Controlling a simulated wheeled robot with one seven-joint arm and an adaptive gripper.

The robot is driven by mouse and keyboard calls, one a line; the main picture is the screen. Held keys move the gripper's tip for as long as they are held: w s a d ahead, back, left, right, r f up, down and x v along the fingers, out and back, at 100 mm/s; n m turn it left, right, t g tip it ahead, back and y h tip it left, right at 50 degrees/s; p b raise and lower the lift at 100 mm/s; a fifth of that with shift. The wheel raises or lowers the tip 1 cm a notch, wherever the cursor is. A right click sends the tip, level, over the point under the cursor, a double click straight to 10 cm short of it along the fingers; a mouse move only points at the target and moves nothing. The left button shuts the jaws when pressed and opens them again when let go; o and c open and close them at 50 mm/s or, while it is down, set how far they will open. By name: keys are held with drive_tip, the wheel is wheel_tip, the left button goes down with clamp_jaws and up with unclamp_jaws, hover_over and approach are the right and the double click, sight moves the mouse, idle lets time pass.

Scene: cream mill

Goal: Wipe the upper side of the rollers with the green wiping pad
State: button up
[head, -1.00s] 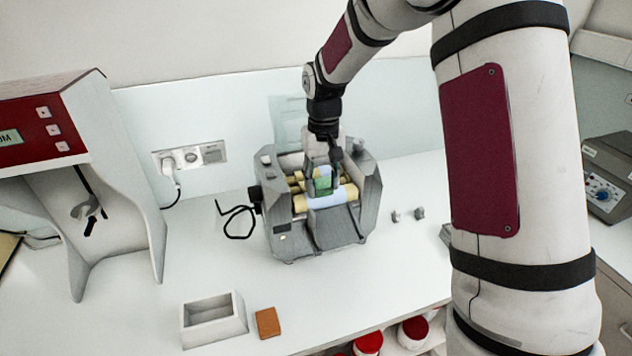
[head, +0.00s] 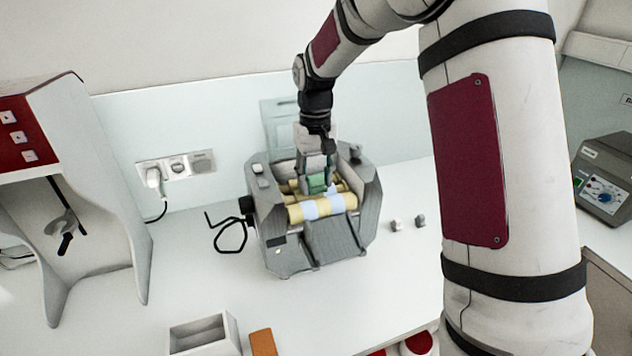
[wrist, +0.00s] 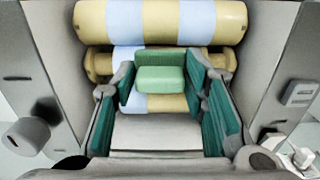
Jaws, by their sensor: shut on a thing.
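The mill (head: 284,246) is a grey machine on the bench with cream-yellow rollers lying across its open top. The front roller (head: 296,214) shows light-blue bands between cream ones; in the wrist view this roller (wrist: 160,22) is at the top. A second roller (wrist: 99,64) lies beside it, light blue and cream, partly covered. My gripper (head: 316,180) reaches down into the mill from above. In the wrist view its teal-lined fingers (wrist: 172,80) are shut on the green wiping pad (wrist: 160,78). The pad lies over the second roller; whether it touches is unclear.
The mill's grey side walls (wrist: 265,75) stand close on both sides of my gripper. An open grey box (head: 200,335) and an orange-brown block (head: 262,343) lie in front. Two small grey pieces (head: 408,223) lie right.

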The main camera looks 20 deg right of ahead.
sight(323, 202)
drive_tip(key=shift+w+f, duration=0.15)
drive_tip(key=shift+w, duration=0.9)
clamp_jaws()
drive_tip(key=shift+w+b, duration=0.1)
drive_tip(key=shift+b, duration=0.2)
drive_tip(key=shift+w+b, duration=0.9)
drive_tip(key=shift+w, duration=0.35)
drive_tip(key=shift+w+r, duration=0.25)
drive_tip(key=shift+s+p, duration=0.8)
drive_tip(key=shift+s, duration=0.6)
drive_tip(key=shift+w+f+b, duration=0.15)
drive_tip(key=shift+w+b, duration=0.35)
drive_tip(key=shift+w, duration=0.15)
drive_tip(key=shift+w+f+b, duration=0.15)
drive_tip(key=shift+w+b, duration=0.35)
drive_tip(key=shift+w, duration=0.15)
drive_tip(key=shift+s+r+p, duration=0.15)
drive_tip(key=shift+s+p, duration=0.45)
drive_tip(key=shift+s, duration=0.15)
drive_tip(key=shift+s+r+p, duration=0.15)
drive_tip(key=shift+s+p, duration=0.4)
drive_tip(key=shift+s, duration=0.2)
drive_tip(key=shift+s+f+p, duration=0.2)
drive_tip(key=shift+s+p, duration=0.85)
drive_tip(key=shift+s, duration=0.65)
drive_tip(key=shift+s+f+p, duration=0.15)
drive_tip(key=shift+s+p, duration=0.9)
drive_tip(key=shift+s, duration=0.65)
